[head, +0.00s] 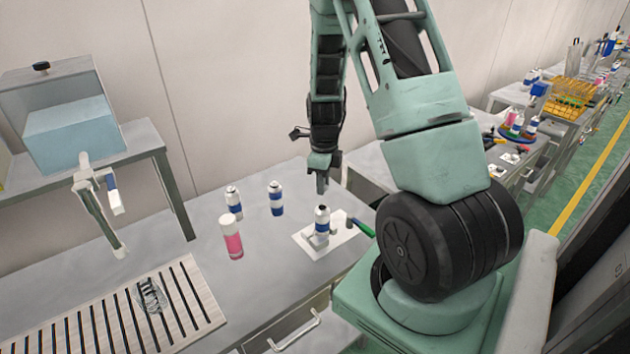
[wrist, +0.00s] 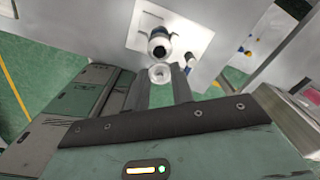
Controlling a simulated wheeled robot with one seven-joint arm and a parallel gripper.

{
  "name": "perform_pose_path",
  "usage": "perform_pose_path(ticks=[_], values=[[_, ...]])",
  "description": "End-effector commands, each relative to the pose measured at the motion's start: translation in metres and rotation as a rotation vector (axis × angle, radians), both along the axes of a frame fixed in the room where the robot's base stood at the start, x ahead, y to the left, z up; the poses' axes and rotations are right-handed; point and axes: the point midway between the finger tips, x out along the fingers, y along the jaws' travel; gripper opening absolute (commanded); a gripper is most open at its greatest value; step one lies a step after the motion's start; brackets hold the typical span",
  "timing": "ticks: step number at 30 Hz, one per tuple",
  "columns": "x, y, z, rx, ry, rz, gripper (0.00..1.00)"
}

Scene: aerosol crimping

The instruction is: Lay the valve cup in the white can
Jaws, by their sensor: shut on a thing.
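In the head view, a white can with a blue band (head: 322,222) stands upright on a white plate (head: 307,242). The wrist view shows the same can (wrist: 159,42) from above, with a dark round opening, on the plate (wrist: 196,42). My gripper (head: 322,188) is above the can in the head view. In the wrist view my gripper (wrist: 160,80) is shut on the valve cup (wrist: 160,73), a small pale round piece between the fingertips. The cup appears beside the can's opening, apart from it. In the head view the cup is too small to make out.
Two blue-banded cans (head: 234,203) (head: 276,199) and a pink can (head: 231,238) stand left of the plate. A green-handled tool (head: 361,228) lies at its right. A slatted rack (head: 110,318) lies at the front left. The bench between is clear.

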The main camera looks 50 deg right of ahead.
Motion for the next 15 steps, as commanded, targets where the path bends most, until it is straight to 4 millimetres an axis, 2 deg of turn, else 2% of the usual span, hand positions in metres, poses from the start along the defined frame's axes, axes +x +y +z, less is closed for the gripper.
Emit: perform_pose_path(ticks=[15], values=[[0.000,0.000,-0.044,0.000,0.000,0.002,0.03]])
